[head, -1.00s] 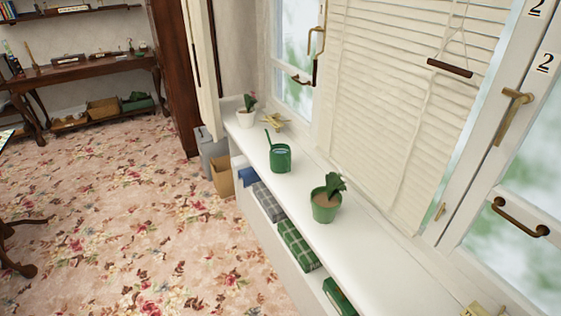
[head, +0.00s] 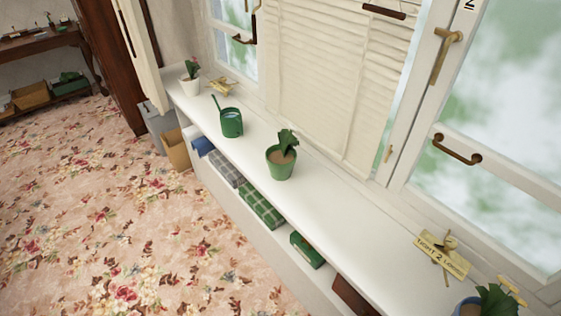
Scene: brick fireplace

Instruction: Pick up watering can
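A green watering can (head: 231,122) stands upright on the white window sill shelf (head: 335,212), left of the middle of the head view. Its thin spout points up and to the left. A green pot with a plant (head: 281,165) stands on the same shelf, to the right of the can and nearer. Neither of my grippers shows in the head view.
A white pot with a small plant (head: 190,83) and a brass-coloured piece (head: 222,85) are beyond the can. A tag (head: 441,257) and a blue pot (head: 470,307) are at the near right. Folded cloths (head: 262,204) lie below the shelf. The floral carpet (head: 120,220) is clear.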

